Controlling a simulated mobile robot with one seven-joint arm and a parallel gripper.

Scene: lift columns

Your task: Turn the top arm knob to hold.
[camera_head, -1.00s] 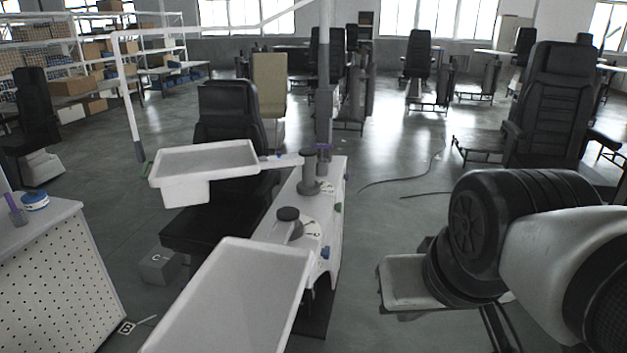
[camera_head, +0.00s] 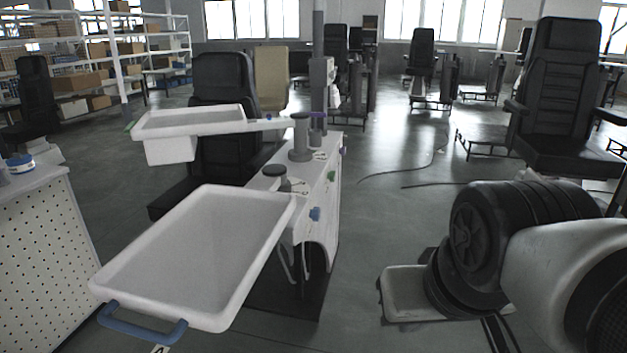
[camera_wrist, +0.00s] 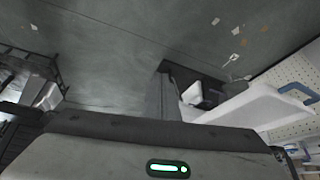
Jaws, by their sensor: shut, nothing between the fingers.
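A white lift column unit (camera_head: 327,197) stands in the middle of the head view. I cannot tell which is the top arm knob. My gripper's grey housing (camera_wrist: 160,145) shows low in the wrist view, shut and empty, away from the knobs; its fingertips are not clear.
A front white tray (camera_head: 195,245) with a blue handle (camera_head: 142,323) and a rear tray (camera_head: 190,121) jut left from the unit. A black chair (camera_head: 222,85) stands behind. A perforated cabinet (camera_head: 40,240) is at left. Floor right of the unit is mostly open, with cables.

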